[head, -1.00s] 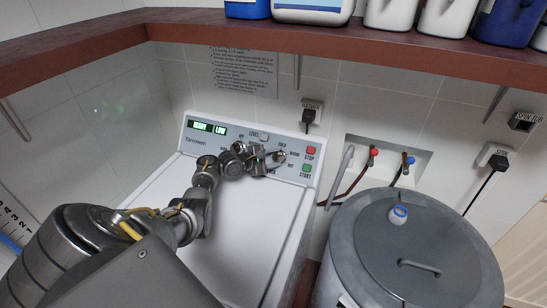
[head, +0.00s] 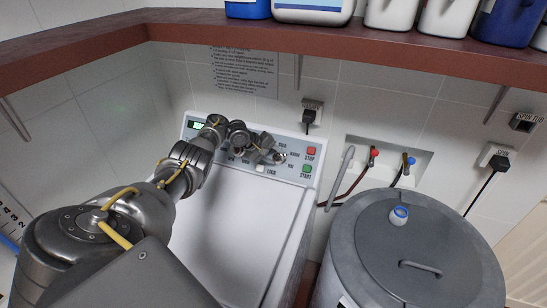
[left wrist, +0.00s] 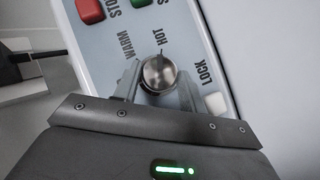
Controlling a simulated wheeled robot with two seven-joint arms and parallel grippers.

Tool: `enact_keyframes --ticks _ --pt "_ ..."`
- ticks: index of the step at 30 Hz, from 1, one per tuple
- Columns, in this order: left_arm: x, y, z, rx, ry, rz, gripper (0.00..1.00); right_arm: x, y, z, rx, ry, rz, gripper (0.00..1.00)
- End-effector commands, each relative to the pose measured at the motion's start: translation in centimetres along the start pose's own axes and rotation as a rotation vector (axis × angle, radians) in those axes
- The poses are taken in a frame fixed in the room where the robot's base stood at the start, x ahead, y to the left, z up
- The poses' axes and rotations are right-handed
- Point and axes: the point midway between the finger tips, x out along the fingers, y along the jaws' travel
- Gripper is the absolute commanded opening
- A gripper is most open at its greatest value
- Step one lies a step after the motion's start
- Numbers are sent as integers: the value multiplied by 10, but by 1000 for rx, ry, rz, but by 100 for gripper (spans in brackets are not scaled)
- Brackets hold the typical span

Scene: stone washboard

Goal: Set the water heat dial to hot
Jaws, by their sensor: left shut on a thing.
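The water heat dial (left wrist: 158,73) is a round metal knob on the washer's control panel, with WARM and HOT printed around it. In the left wrist view, a small dark mark at its rim lies on the side of the HOT label. In the head view the dial (head: 281,158) is small and partly hidden by my gripper. My left gripper (left wrist: 158,84) has one finger on each side of the dial and is shut on it. The same gripper (head: 271,155) comes in from the left in the head view. My right gripper is not in view.
The red STOP button (head: 311,152) and green START button (head: 307,168) are right of the dial. The white LOCK button (left wrist: 215,103) is close to one finger. A grey spin tub (head: 350,240) stands at right. A brown shelf (head: 300,35) with bottles runs above.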

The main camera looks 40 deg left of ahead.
Motion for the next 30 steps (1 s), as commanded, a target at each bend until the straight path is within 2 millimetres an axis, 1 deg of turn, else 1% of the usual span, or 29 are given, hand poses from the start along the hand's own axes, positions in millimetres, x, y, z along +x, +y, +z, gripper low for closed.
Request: enact_keyframes --ticks 6,12,27,28,30 --pt "2 0 2 86 -8 -69 19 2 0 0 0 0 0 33" --pt "2 0 2 128 -11 -101 19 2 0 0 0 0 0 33" --pt "2 -1 3 141 -14 -112 19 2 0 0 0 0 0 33" --pt "3 -1 3 141 -14 -112 43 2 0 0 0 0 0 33" --pt "2 0 2 141 -13 -111 52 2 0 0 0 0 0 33"
